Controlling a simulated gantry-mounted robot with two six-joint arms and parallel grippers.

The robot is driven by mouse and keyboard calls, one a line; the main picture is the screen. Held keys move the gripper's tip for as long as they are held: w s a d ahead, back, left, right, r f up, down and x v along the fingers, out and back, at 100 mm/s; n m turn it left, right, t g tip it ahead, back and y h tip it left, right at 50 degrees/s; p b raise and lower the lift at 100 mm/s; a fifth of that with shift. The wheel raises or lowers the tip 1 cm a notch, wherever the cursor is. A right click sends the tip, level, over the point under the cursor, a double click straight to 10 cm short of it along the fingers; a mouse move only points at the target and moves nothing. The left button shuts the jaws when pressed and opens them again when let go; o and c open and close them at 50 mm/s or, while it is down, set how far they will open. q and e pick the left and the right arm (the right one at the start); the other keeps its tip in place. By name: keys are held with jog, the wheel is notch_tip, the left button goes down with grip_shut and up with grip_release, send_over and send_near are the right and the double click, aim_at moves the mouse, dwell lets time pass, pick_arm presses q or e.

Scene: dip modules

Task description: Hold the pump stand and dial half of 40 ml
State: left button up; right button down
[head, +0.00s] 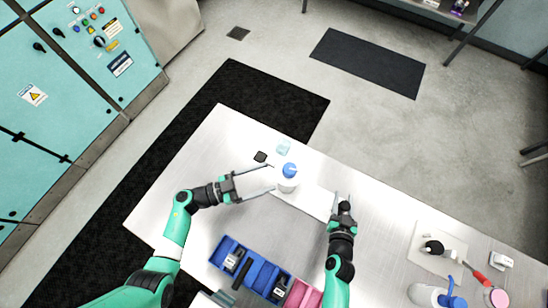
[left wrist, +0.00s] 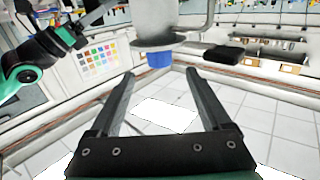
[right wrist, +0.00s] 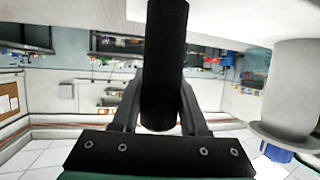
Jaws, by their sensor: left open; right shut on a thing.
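The pump is a pale upright cylinder (head: 287,185) with a blue dial (head: 290,170) on top. The dial also shows in the left wrist view (left wrist: 159,58), under a pale flange, as that view is inverted. My left gripper (head: 272,178) is open, its fingers reaching toward the pump on either side, apart from the dial. A black post (right wrist: 165,60), seemingly part of the pump stand, is between the fingers of my right gripper (right wrist: 160,115), which is shut on it. The pump flange (right wrist: 290,135) shows beside it. Any dial markings are too small to read.
A red-handled tool (head: 478,275) and white items are at right.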

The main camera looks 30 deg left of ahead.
aim_at(297, 163)
pick_arm(q)
jog(key=w+d+n+t+y, duration=0.1)
jog(key=w+d+y, duration=0.1)
jog(key=w, duration=0.1)
jog(key=w+d+n+t+y, duration=0.1)
jog(key=w+d+n+y, duration=0.1)
jog(key=w, duration=0.1)
jog(key=w+d+n+t+y, duration=0.1)
jog(key=w+d+y, duration=0.1)
jog(key=w+d, duration=0.1)
jog(key=shift+w+r+n+t, duration=0.15)
jog(key=shift+w+n+t, duration=0.1)
jog(key=shift+n+t, duration=0.05)
dwell(0.4)
